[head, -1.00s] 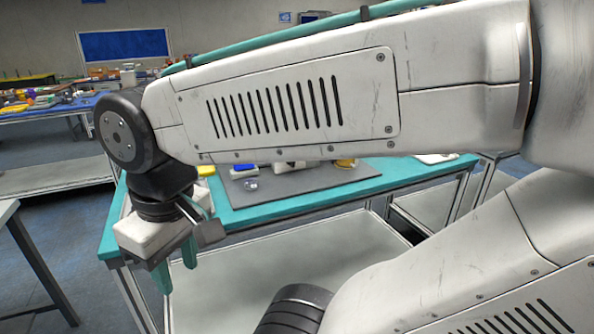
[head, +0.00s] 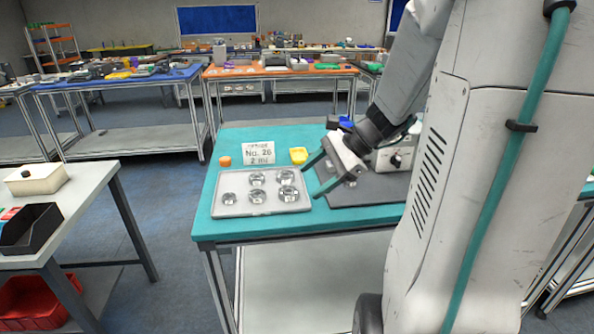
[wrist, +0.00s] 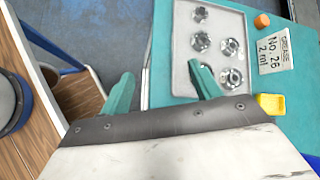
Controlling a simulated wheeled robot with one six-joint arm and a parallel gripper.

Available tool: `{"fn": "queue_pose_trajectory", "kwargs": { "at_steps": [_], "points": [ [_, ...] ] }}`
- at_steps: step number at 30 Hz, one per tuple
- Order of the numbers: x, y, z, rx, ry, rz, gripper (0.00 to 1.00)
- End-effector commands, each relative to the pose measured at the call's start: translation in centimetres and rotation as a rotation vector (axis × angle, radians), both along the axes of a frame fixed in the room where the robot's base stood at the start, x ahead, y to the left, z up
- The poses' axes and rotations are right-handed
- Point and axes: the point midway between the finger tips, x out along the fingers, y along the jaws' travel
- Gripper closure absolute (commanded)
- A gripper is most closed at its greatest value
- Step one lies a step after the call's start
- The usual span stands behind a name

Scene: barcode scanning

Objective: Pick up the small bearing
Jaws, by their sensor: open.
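A grey tray (head: 240,211) on the teal table holds several silver ring bearings. The smallest-looking one, the small bearing (head: 229,199), sits alone at the tray's left end. It also shows at the top of the tray in the wrist view (wrist: 200,14). My gripper (head: 313,178) is open and empty, with its teal fingers above the table by the tray's right end. In the wrist view my gripper (wrist: 161,73) has its fingers spread, one beside the tray and one overlapping its lower part, where it partly hides a bearing.
Behind the tray stand a sign (head: 259,152) reading No. 26, an orange block (head: 224,161) and a yellow container (head: 298,155). A grey device (head: 396,157) stands on a dark mat (head: 372,192) to the right. A white table (head: 60,215) with bins is at left.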

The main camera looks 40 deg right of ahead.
Motion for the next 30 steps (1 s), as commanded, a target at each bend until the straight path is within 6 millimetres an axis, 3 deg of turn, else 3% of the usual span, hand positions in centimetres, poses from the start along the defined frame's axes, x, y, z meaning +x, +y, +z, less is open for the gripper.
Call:
{"fn": "queue_pose_trajectory", "kwargs": {
  "at_steps": [1,6,9,12,17,30],
  "points": [
    [0.2,-3.7,-1.2,0.087,0.011,-0.160,0.37],
    [-0.4,-13.7,-4.2,0.323,0.006,-0.593,0.37],
    [-1.6,-17.8,-5.6,0.420,-0.004,-0.767,0.37],
    [-2.5,-20.3,-6.5,0.479,-0.014,-0.869,0.37],
    [-2.1,-21.2,-7.4,0.511,-0.018,-0.919,0.37],
    [3.0,-20.1,-10.0,0.507,-0.018,-0.913,0.37]
  ]
}}
